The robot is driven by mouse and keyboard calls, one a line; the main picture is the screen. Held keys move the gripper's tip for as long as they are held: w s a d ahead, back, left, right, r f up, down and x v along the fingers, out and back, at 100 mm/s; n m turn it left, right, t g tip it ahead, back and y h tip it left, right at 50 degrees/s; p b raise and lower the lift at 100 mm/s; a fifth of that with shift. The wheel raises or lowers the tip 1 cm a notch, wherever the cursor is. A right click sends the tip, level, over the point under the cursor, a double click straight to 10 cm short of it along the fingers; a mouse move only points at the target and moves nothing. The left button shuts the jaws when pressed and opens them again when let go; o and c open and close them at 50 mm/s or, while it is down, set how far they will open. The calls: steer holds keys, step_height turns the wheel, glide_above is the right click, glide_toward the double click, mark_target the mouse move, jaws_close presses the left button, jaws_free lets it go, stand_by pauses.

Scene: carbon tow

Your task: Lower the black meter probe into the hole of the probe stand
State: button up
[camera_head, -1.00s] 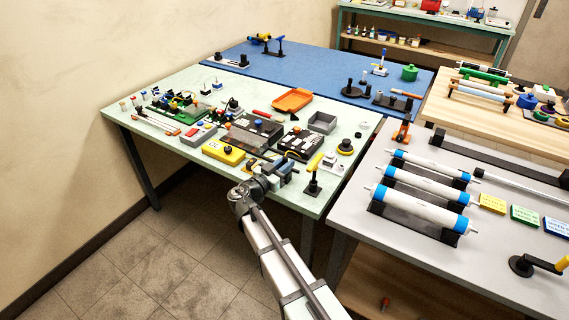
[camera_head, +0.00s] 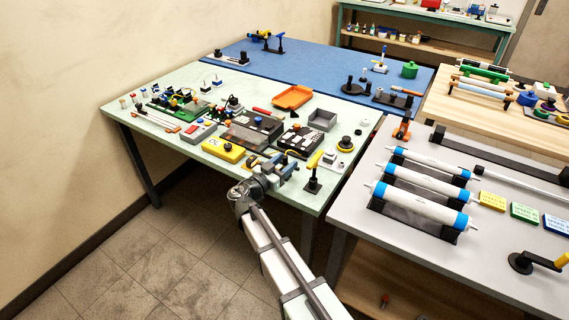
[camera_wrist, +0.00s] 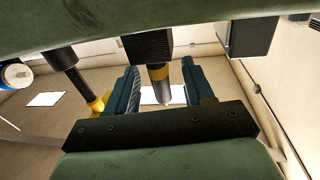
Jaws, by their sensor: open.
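My gripper (camera_head: 288,167) is over the front edge of the pale green bench (camera_head: 345,120) in the head view. In the wrist view its two dark jaws (camera_wrist: 163,92) stand apart. Between them shows a black ridged piece with a brass-coloured band and a grey tip (camera_wrist: 158,72); I cannot tell for certain that this is the meter probe. It shows no clear contact with either jaw. A black post with a yellow end (camera_wrist: 70,72) stands to its left. I cannot pick out the stand's hole; my gripper covers part of that area in the head view.
A yellow box (camera_head: 222,150) lies left of my gripper. A black stand with a yellow handle (camera_head: 313,172) is close on its right. Black cases (camera_head: 298,140), a grey bin (camera_head: 322,120) and an orange tray (camera_head: 292,97) lie behind. The grey table (camera_head: 400,240) is to the right.

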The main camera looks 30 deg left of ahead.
steer(key=s+a, duration=0.2)
steer(key=s, duration=1.1)
steer(key=shift+s, duration=0.3)
steer(key=shift+f, duration=0.1)
steer(key=s+d+f+n+g, duration=0.3)
steer(key=d+f+n+g, duration=0.15)
steer(key=f, duration=0.35)
steer(key=s+d+f+n+g, duration=0.4)
steer(key=d+f+n, duration=0.15)
steer(key=f, duration=0.35)
steer(key=s+d+f+n+g, duration=0.3)
steer(key=d+f+n+g, duration=0.15)
steer(key=f, duration=0.35)
steer(key=s+d+f+m+g+y, duration=0.1)
steer(key=s+d+f+m+g, duration=0.3)
steer(key=d, duration=1.1)
steer(key=s+d+f+m+g, duration=0.4)
steer(key=d+f, duration=0.4)
steer(key=d, duration=0.7)
steer(key=s+d+f+m+g+y, duration=0.1)
steer(key=s+d+f+m+g, duration=0.2)
steer(key=d, duration=1.2)
step_height(320, 180, down, 3)
steer(key=shift+s+d+f+m+g+y, duration=0.2)
steer(key=shift+s+d+m+g+y, duration=0.15)
steer(key=shift+s+m, duration=0.75)
